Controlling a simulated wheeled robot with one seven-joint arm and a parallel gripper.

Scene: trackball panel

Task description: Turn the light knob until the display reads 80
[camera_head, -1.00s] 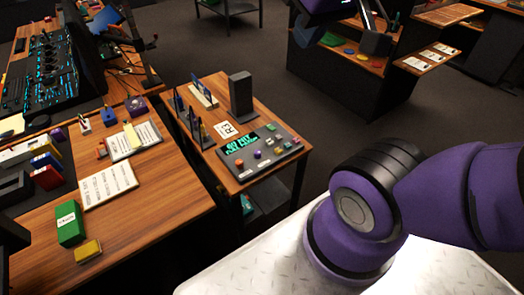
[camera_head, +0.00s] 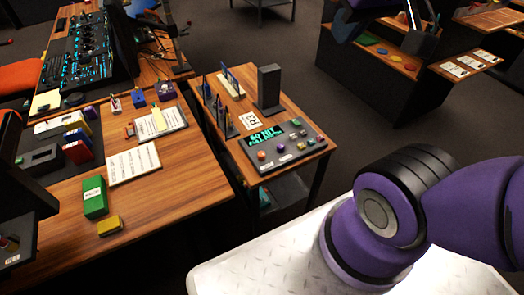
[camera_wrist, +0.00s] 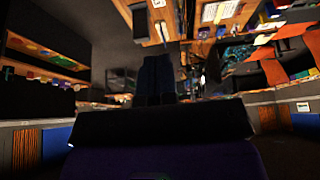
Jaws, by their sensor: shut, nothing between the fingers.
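The trackball panel (camera_head: 254,163) is a dark slab with a teal-lit display (camera_head: 264,136) on its left part, lying on a small wooden table. The display's text is small; its first characters look like 60, but I cannot read it surely. Several small coloured knobs or buttons sit on the panel, among them an orange one (camera_head: 261,155) and a purple one (camera_head: 281,148). I cannot tell which is the light knob. My gripper (camera_wrist: 156,62) shows dark in the wrist view, shut and empty, away from the panel.
A larger wooden desk (camera_head: 170,195) with a green box (camera_head: 94,197) is at left. A pale metal plate (camera_head: 250,270) lies in front. Dark floor separates the furniture.

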